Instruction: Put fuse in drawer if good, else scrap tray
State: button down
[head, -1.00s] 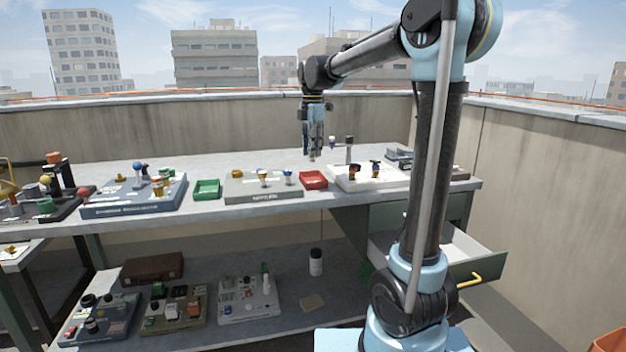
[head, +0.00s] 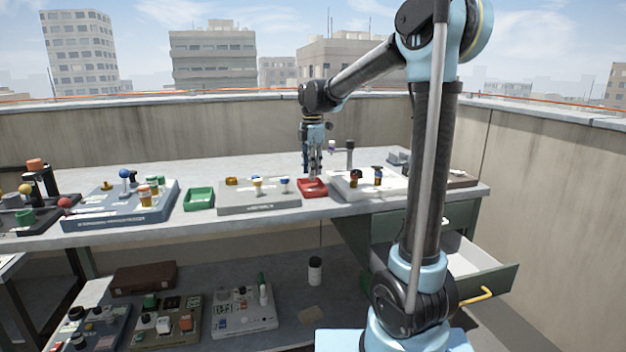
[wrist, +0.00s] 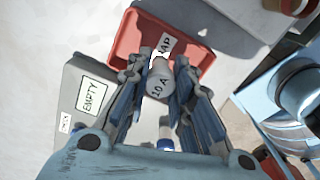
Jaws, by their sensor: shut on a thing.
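My gripper (head: 312,172) points down over the red tray (head: 311,188) on the bench. In the wrist view its fingers are shut on a pale grey fuse (wrist: 160,84) marked "10 A". The fuse is in front of the red tray (wrist: 128,42), whose white label is partly hidden and shows "AP". Whether the fuse touches the tray floor cannot be told. The drawer (head: 467,262) under the bench's right end is pulled open, with a yellow handle; its visible inside looks bare, and my arm hides part of it.
A grey panel (head: 258,200) stands left of the red tray, and a part labelled "EMPTY" (wrist: 92,96) shows beside the tray. A green tray (head: 198,199) is farther left. A white board (head: 400,185) with knobs stands close on the right. The bench behind is clear.

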aim_at(312, 180)
jog(key=shift+f, duration=1.8)
jog(key=c, duration=1.4)
grip_release()
jog(key=shift+f, duration=0.1)
notch_tip(312, 180, up, 12)
jog(key=shift+r, duration=0.15)
